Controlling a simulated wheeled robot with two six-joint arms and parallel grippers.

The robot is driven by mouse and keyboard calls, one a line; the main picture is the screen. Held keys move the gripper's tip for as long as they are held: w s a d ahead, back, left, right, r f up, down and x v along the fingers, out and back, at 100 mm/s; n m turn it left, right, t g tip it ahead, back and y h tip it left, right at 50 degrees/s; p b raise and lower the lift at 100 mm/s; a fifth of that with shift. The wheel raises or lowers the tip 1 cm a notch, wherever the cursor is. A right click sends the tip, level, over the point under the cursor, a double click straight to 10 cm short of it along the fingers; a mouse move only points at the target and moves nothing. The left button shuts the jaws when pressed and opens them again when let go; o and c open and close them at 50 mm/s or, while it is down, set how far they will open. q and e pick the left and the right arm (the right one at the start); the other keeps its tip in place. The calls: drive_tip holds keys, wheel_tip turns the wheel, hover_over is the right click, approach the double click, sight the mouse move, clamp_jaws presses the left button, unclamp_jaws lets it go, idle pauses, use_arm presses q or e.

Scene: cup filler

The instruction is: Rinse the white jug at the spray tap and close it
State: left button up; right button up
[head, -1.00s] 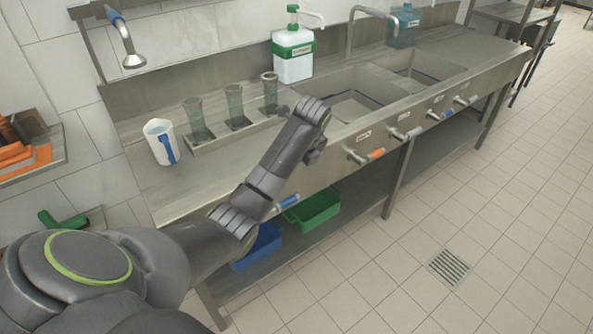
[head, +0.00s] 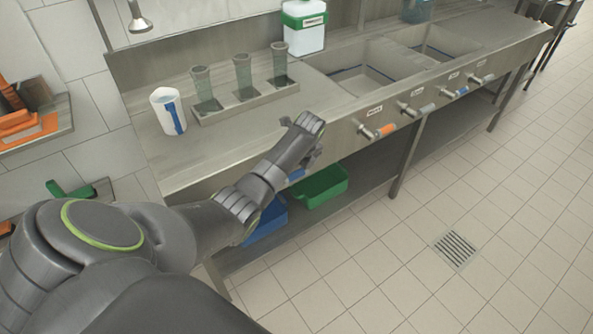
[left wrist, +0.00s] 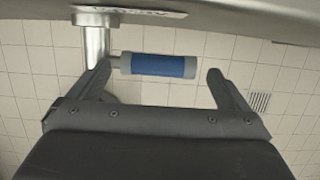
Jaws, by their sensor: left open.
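The white jug (head: 166,114) with a blue handle stands upright on the steel counter at the left in the head view. The spray tap (head: 138,20) hangs above and behind it, with no water visible from it. A blue-gripped valve lever (left wrist: 158,66) juts from a metal pipe under the counter edge; in the head view its blue end (head: 296,175) is partly hidden by my gripper. My left gripper (head: 311,152) is at the counter's front edge. In the left wrist view the left gripper (left wrist: 160,74) is open, with the blue lever between its fingers, not clamped.
A tray (head: 205,119) with several grey-green tubes stands right of the jug. More valve levers (head: 384,131) stick out along the counter front. A green bin (head: 322,187) and a blue bin (head: 268,222) sit on the lower shelf. The tiled floor at right is clear.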

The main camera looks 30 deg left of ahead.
use_arm(q)
drive_tip(key=shift+x, duration=0.95)
drive_tip(key=c, duration=1.1)
